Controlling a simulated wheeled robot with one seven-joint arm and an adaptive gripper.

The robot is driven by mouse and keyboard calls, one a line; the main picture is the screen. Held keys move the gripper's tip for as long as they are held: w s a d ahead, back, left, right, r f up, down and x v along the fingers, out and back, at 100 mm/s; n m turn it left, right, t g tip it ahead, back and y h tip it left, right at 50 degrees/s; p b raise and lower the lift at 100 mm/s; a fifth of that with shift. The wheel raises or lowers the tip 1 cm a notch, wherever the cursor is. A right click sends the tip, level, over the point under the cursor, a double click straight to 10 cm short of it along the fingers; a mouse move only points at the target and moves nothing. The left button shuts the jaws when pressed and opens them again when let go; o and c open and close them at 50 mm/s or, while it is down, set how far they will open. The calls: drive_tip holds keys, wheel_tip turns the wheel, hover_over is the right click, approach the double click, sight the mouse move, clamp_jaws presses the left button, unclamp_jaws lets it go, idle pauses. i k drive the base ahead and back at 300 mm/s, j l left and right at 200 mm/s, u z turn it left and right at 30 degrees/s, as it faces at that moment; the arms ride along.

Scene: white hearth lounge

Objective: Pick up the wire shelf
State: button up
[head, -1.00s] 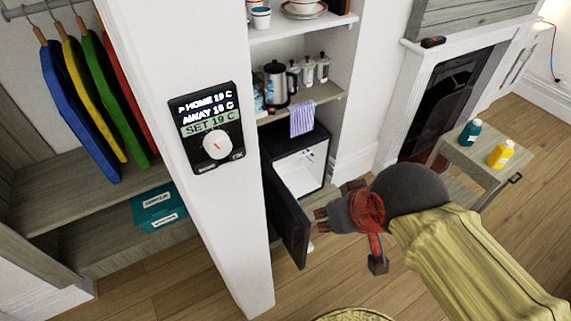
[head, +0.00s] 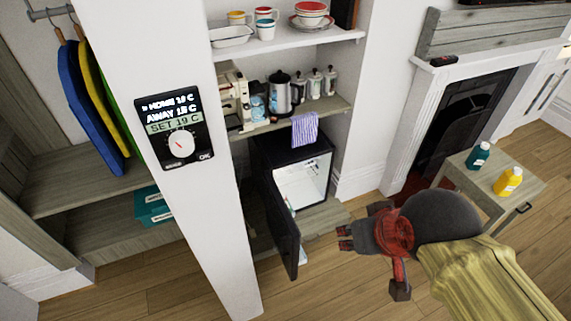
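A small black fridge (head: 290,150) stands in the alcove with its dark door (head: 284,232) swung open toward me. Its white interior (head: 302,180) shows, but I cannot clearly make out a wire shelf in it. My gripper (head: 342,238) is right of the open door and in front of the fridge, over the floor. Its fingertips look apart with nothing between them. It touches nothing that I can see.
Above are a shelf with a kettle (head: 284,92) and a shelf with dishes. A white pillar (head: 205,220) stands left. A side table (head: 495,190) with two bottles stands right.

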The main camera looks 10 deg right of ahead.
sight(306, 177)
drive_tip(key=i+l, duration=0.15)
drive_tip(key=l, duration=0.3)
drive_tip(key=i+l+u, duration=0.1)
drive_tip(key=l, duration=0.35)
drive_tip(key=i+l, duration=0.2)
drive_tip(key=l, duration=0.25)
drive_tip(key=i+l+u, duration=0.15)
drive_tip(key=l, duration=0.3)
drive_tip(key=i+l, duration=0.1)
drive_tip(key=l, duration=0.35)
drive_tip(key=i+l+u, duration=0.1)
drive_tip(key=l, duration=0.35)
drive_tip(key=i+l, duration=0.15)
drive_tip(key=l, duration=0.35)
drive_tip(key=u, duration=0.05)
